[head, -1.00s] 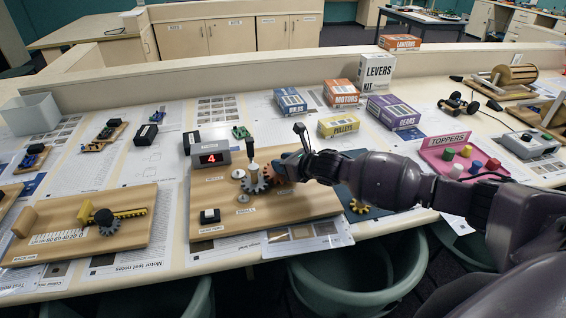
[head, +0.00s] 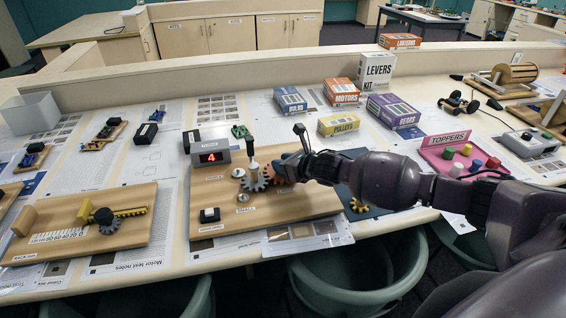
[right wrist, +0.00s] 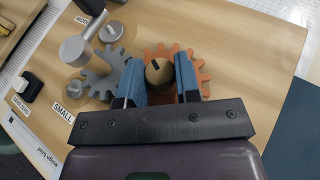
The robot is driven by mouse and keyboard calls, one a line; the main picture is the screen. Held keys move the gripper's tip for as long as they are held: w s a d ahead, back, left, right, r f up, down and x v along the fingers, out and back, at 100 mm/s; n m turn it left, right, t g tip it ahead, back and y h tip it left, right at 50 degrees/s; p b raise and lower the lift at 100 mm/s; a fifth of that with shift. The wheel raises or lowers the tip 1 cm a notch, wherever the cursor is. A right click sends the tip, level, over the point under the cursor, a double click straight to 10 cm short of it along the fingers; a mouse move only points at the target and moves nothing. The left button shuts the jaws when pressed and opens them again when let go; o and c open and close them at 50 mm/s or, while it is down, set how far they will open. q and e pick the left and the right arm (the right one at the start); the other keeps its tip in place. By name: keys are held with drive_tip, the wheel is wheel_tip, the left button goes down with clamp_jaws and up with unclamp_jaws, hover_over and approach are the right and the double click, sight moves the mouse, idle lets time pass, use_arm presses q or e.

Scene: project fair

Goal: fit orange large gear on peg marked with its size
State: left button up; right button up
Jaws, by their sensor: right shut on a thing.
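The orange gear (head: 279,174) is over the right part of the wooden gear board (head: 290,207), beside a grey gear (head: 255,181). In the right wrist view the orange gear (right wrist: 203,77) surrounds a tan round knob (right wrist: 159,73) with a dark mark. My right gripper (right wrist: 160,80) has its blue fingers on either side of this knob, shut on it. In the head view my right gripper (head: 294,163) hides part of the gear. I cannot tell whether the gear lies flat on the board or whether its teeth touch the grey gear. The peg under it is hidden. My left gripper is out of view.
A metal crank (right wrist: 78,47) stands at the grey gear. Bare metal posts show on the board, one near a SMALL label (right wrist: 67,115). A counter box (head: 210,155) reading 4 stands at the back left.

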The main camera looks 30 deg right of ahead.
drive_tip(key=shift+f, duration=0.25)
drive_tip(key=o, duration=0.6)
drive_tip(key=shift+o, duration=0.2)
drive_tip(key=shift+s+d+r+p, duration=0.15)
drive_tip(key=shift+s+r+p, duration=0.2)
drive_tip(key=shift+s, duration=0.05)
drive_tip(key=shift+p+v, duration=0.8)
drive_tip(key=shift+v, duration=0.25)
drive_tip(key=shift+p+v, duration=1.6)
drive_tip(key=shift+v, duration=2.35)
drive_tip(key=shift+s+f, duration=0.1)
